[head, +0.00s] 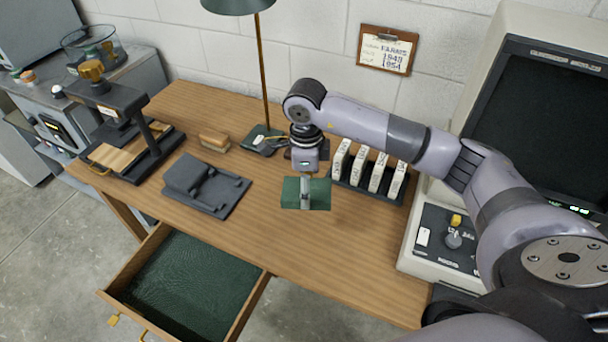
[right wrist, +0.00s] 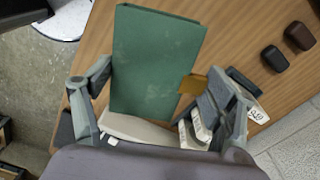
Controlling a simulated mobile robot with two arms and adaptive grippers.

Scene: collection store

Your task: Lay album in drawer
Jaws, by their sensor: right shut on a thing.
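The green album (head: 318,193) is in my right gripper (head: 305,185), above the middle of the desk. In the right wrist view the album (right wrist: 155,60) sits between the fingers with its green cover showing, and a pale edge lies towards the palm. How far it is above the desk top is hard to tell. The drawer (head: 190,285) is pulled out at the front left of the desk. Its green-lined bottom is bare. My left gripper is not in view.
A dark stand (head: 205,187) lies left of the album. A row of labelled white boxes (head: 368,170) is behind it to the right. A lamp (head: 262,80) stands at the back, a book press (head: 120,125) at left, a large reader machine (head: 540,120) at right. The desk's front middle is clear.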

